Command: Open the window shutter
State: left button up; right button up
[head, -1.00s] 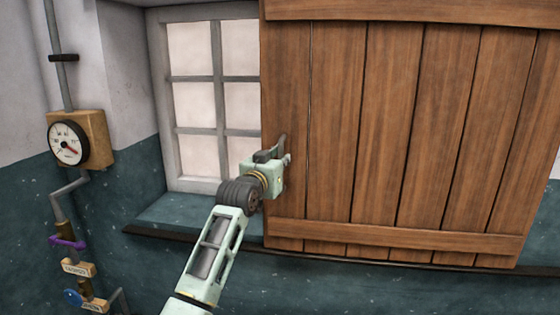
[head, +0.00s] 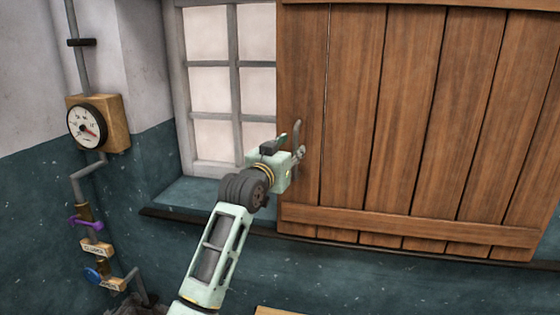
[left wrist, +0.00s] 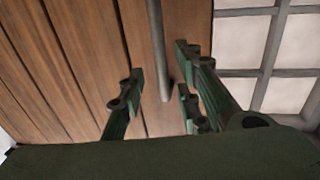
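The wooden shutter (head: 400,120) of brown vertical planks covers the right part of the window (head: 222,80). Paned window shows to its left. A grey bar handle (head: 297,128) stands near the shutter's left edge; it also shows in the left wrist view (left wrist: 157,45). My left gripper (head: 298,148) is at this handle, in front of the shutter's left edge. In the left wrist view its fingers (left wrist: 160,88) are spread, with the lower end of the bar in the gap between them; I cannot tell whether they touch it. My right gripper is out of view.
A pressure gauge (head: 87,127) on a wooden block and a pipe (head: 85,180) with a purple valve handle (head: 86,222) are on the wall at left. The window sill (head: 195,196) juts out below the panes. A wooden edge (head: 285,311) shows at the bottom.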

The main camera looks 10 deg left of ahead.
pick_arm(q)
jog(key=v, duration=0.7)
jog(key=shift+s, duration=0.2)
